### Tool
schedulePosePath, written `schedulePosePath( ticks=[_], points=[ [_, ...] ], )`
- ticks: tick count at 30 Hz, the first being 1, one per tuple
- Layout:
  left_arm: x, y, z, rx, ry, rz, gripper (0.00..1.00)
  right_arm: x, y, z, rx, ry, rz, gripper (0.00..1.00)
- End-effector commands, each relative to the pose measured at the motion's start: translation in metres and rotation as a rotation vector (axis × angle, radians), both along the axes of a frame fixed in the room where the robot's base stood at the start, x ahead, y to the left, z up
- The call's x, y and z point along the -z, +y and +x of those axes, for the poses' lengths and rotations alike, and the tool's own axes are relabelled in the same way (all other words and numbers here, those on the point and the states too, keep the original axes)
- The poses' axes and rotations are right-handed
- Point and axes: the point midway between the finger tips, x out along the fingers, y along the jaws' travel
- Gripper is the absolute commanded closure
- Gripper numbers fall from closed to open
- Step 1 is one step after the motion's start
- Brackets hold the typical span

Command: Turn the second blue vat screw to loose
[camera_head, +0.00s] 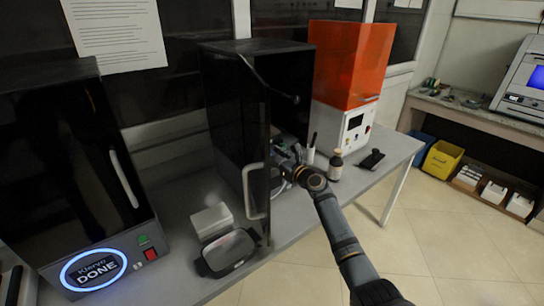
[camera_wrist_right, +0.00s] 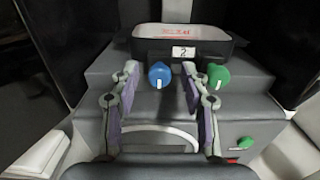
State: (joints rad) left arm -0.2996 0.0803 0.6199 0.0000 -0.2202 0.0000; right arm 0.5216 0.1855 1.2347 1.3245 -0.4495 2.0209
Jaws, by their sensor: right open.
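The blue vat screw (camera_wrist_right: 160,75) shows in the right wrist view at the front left of a black vat (camera_wrist_right: 190,42), beside a label (camera_wrist_right: 183,52) reading 2. A white line on the knob points roughly downward in the picture. A green vat screw (camera_wrist_right: 218,76) sits to its right. My right gripper (camera_wrist_right: 159,82) is open, with its fingertips on either side of the blue screw; contact is not clear. My left gripper is not in view.
The cabinet's dark door (camera_head: 252,150) stands open just left of my right arm. An orange-topped machine (camera_head: 350,65), a bottle (camera_head: 335,166) and a black item (camera_head: 371,160) are to the right. A white box (camera_head: 211,220) and a dark tray (camera_head: 228,254) lie in front.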

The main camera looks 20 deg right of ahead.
Motion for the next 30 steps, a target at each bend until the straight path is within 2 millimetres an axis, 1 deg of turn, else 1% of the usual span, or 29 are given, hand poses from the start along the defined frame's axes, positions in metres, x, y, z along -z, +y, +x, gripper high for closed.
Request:
schedulePosePath(
  ticks=[3, 9, 19, 30],
  points=[
    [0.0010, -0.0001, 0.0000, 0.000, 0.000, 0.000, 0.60, -0.0002, 0.0021, 0.0040, -0.001, 0.000, 0.000, 0.54],
    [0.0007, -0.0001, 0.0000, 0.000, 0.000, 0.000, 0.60, -0.0002, 0.0019, 0.0039, -0.001, 0.000, 0.000, 0.54],
    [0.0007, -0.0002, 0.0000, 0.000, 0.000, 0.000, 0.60, 0.0000, 0.0017, 0.0036, -0.001, 0.001, 0.000, 0.99],
    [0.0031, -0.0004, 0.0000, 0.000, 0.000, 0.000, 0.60, 0.0011, 0.0018, 0.0035, -0.001, -0.014, -0.041, 1.00]
  ],
)
